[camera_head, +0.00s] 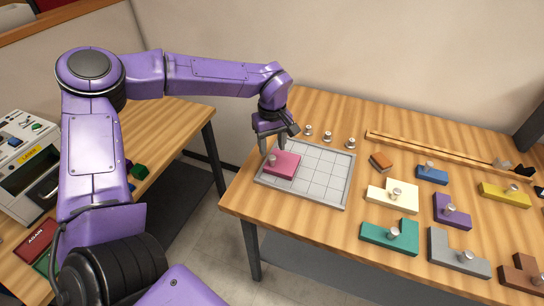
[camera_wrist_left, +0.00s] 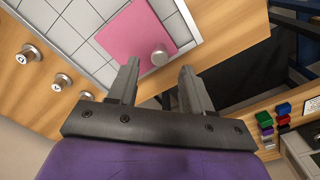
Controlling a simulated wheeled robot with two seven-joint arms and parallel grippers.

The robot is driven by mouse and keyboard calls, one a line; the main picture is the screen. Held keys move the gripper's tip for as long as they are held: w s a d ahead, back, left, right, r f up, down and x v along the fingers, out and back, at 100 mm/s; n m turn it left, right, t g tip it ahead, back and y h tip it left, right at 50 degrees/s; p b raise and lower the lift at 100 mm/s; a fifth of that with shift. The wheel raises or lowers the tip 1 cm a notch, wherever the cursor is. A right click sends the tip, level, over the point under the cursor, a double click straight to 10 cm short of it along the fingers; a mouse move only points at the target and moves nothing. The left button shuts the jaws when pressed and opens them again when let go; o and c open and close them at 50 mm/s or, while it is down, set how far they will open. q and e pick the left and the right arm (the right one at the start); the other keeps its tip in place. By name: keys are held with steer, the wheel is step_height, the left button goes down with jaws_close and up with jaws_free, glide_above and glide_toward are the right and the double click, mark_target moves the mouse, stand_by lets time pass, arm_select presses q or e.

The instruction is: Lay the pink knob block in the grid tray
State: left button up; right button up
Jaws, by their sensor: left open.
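My left gripper (camera_head: 273,147) is over the tray's left back edge, close to the knob. In the left wrist view its two fingers (camera_wrist_left: 158,85) are spread with nothing between them, and the knob lies just beyond the fingertips. My right gripper is not in view.
Several other knob blocks lie to the right, among them cream (camera_head: 391,196), teal (camera_head: 390,236), purple (camera_head: 452,211) and blue (camera_head: 431,175). Metal knobs (camera_head: 328,136) stand behind the tray. A wooden rail (camera_head: 440,155) runs along the back. A laser machine (camera_head: 28,165) stands on the left table.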

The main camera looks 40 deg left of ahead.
arm_select(q)
step_height(320, 180, up, 6)
steer(key=shift+r, duration=0.25)
